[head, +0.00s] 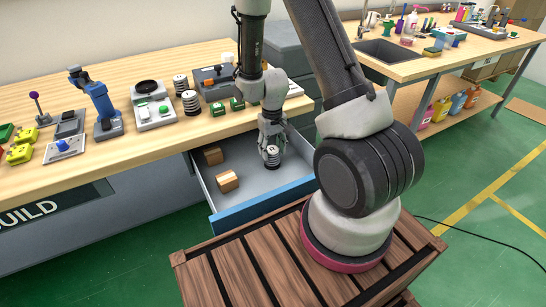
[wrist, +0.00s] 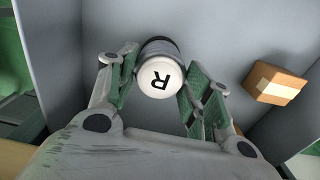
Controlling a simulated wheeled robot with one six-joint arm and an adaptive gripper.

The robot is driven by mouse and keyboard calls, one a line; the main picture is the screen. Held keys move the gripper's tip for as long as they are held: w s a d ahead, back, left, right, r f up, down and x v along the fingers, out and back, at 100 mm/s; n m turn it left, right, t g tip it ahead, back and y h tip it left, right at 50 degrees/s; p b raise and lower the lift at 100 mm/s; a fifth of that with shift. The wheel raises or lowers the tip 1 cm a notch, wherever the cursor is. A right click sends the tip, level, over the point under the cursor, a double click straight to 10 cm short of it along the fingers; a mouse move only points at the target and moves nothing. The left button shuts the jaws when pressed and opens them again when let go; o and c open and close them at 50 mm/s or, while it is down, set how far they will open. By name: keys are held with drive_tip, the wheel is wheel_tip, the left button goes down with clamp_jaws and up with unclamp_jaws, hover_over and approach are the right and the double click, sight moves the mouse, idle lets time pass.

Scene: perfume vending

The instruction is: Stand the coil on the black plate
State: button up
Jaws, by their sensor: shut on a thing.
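The coil (head: 272,158), with a pale top and dark banding, is low inside the open drawer. In the wrist view the coil (wrist: 160,78) shows a white round top marked with a black R. My gripper (head: 271,142) reaches down into the drawer and is shut on the coil, with one finger on each side. The coil looks roughly upright; I cannot tell whether it touches the drawer floor. The black plate (head: 148,86) is a round disc on a white device on the workbench, left of the drawer, with nothing on it.
Two similar striped coils (head: 190,103) stand on the bench beside the white device. The blue-fronted drawer (head: 262,206) also holds two cardboard boxes (head: 227,181), one also seen in the wrist view (wrist: 275,83). A blue press (head: 98,100) and a grey toolbox (head: 213,86) flank the area.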

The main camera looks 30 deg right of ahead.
sight(272, 149)
drive_tip(key=shift+r, duration=0.1)
drive_tip(key=shift+r, duration=2.4)
